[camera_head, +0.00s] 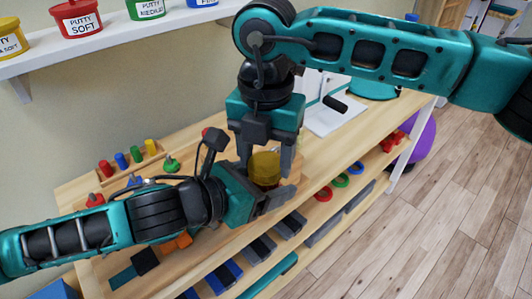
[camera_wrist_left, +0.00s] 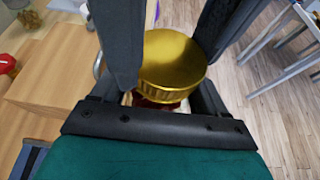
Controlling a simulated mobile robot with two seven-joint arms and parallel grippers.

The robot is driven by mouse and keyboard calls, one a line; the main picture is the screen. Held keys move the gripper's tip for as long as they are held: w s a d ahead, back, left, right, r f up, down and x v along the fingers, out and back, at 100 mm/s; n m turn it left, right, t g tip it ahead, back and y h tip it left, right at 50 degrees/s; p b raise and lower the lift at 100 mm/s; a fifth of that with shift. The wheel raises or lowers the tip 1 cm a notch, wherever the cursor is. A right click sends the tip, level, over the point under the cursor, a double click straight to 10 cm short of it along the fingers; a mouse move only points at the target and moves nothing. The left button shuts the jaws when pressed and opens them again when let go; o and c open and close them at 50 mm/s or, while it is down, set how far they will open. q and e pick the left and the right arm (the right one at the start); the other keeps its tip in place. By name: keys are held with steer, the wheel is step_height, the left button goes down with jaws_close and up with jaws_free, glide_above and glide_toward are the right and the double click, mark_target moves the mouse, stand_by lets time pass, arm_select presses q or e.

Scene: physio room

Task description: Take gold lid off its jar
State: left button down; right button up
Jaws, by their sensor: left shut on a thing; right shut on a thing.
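The gold lid (camera_head: 265,164) sits on its jar over the wooden shelf unit. It shows from above in the left wrist view (camera_wrist_left: 172,58), with a narrow dark red strip of the jar (camera_wrist_left: 158,102) below it. My right gripper (camera_head: 266,168) points down from above, its fingers on either side of the lid, shut on it. My left gripper (camera_head: 267,192) comes in from the left, lower down, shut on the jar. The fingers hide most of the jar, and I cannot tell if the lid is loose.
A wooden peg board (camera_head: 130,160) with coloured pegs stands at the left. Putty tubs, one red (camera_head: 76,18), line a wall shelf above. Dark blocks and coloured rings (camera_head: 341,181) fill the lower shelf. A purple ball (camera_head: 424,142) lies at the right, beside open floor.

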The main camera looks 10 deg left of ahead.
steer(key=n, duration=0.3)
steer(key=shift+n, duration=0.4)
steer(key=o, duration=1.2)
steer(key=shift+c, duration=0.2)
step_height(320, 180, up, 4)
steer(key=shift+a+r, duration=0.1)
steer(key=shift+r, duration=0.35)
steer(key=shift+c, duration=0.8)
step_height(320, 180, up, 3)
steer(key=shift+m, duration=0.4)
steer(key=shift+c, duration=0.6)
steer(key=shift+f, duration=3.95)
